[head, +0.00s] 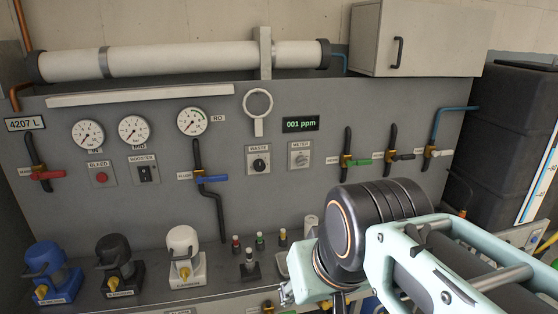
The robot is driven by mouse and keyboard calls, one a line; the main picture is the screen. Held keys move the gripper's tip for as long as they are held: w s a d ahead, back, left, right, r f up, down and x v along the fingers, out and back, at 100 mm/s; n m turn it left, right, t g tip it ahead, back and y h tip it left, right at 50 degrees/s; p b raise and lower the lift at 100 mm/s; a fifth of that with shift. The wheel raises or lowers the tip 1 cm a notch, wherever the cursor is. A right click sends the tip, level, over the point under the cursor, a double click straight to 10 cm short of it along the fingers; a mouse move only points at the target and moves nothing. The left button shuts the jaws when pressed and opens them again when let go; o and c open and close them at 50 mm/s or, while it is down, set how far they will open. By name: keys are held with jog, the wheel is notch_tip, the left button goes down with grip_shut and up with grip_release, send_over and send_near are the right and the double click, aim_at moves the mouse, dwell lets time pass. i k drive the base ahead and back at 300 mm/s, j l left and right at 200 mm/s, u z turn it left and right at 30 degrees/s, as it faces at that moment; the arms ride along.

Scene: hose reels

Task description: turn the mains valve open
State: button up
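The likely mains valve is the red-handled valve (46,176) at the far left of the grey panel in the head view, below the 4207 L display. It has a brass body on a short black vertical pipe. Its red lever lies roughly level, across the pipe. The small label beside it is too small to read surely. My arm comes in from the lower right, well to the right of this valve and apart from it. My gripper's fingers cannot be made out in this view.
A blue-handled valve (210,179) sits mid-panel; green (357,163), black (402,157) and white-handled (438,153) valves are at right. Blue (47,268), black (120,262) and white (184,254) units stand on the ledge below. Space before the left panel looks clear.

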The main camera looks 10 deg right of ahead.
aim_at(36, 176)
jog(key=u, duration=1.25)
jog(key=i+j+z, duration=0.15)
jog(key=i, duration=0.35)
